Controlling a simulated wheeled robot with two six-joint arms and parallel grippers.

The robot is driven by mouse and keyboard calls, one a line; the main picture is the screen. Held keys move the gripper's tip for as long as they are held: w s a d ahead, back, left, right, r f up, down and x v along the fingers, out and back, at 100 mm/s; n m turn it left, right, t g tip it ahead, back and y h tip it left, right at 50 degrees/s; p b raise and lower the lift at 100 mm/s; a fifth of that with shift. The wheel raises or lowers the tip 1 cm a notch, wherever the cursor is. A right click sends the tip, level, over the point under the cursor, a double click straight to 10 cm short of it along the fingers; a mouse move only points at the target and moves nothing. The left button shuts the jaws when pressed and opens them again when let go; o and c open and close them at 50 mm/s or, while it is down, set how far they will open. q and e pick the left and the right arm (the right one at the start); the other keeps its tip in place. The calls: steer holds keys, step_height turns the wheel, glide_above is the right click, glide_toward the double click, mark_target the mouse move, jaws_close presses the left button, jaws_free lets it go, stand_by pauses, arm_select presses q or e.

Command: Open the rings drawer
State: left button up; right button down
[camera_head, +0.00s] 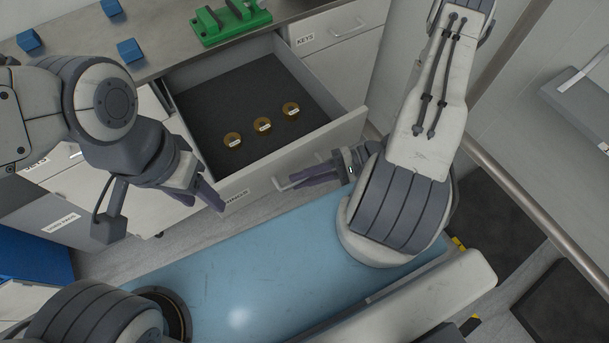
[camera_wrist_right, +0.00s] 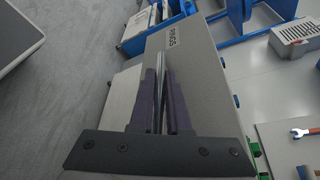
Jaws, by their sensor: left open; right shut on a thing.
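The rings drawer (camera_head: 343,136) stands pulled out from the cabinet in the head view. Three brass-coloured rings (camera_head: 262,125) with small labels lie on its dark floor. My right gripper (camera_head: 283,184) is shut on the drawer's bar handle (camera_head: 312,174). In the right wrist view the purple fingers (camera_wrist_right: 163,90) close around the handle bar, in front of the drawer front (camera_wrist_right: 196,90) with its RINGS label. My left gripper (camera_head: 205,200) is open and empty, left of the drawer front, partly covering the label there.
A green holder (camera_head: 230,20) and several blue cubes (camera_head: 131,50) sit on the counter (camera_head: 165,30). The keys drawer (camera_head: 340,35) is to the right, closed. A blue bin (camera_head: 35,255) stands at the lower left.

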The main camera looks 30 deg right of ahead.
steer(key=c, duration=0.9)
jaws_free()
steer(key=shift+a, duration=0.1)
steer(key=shift+b+v, duration=0.65)
steer(key=shift+v, duration=4.6)
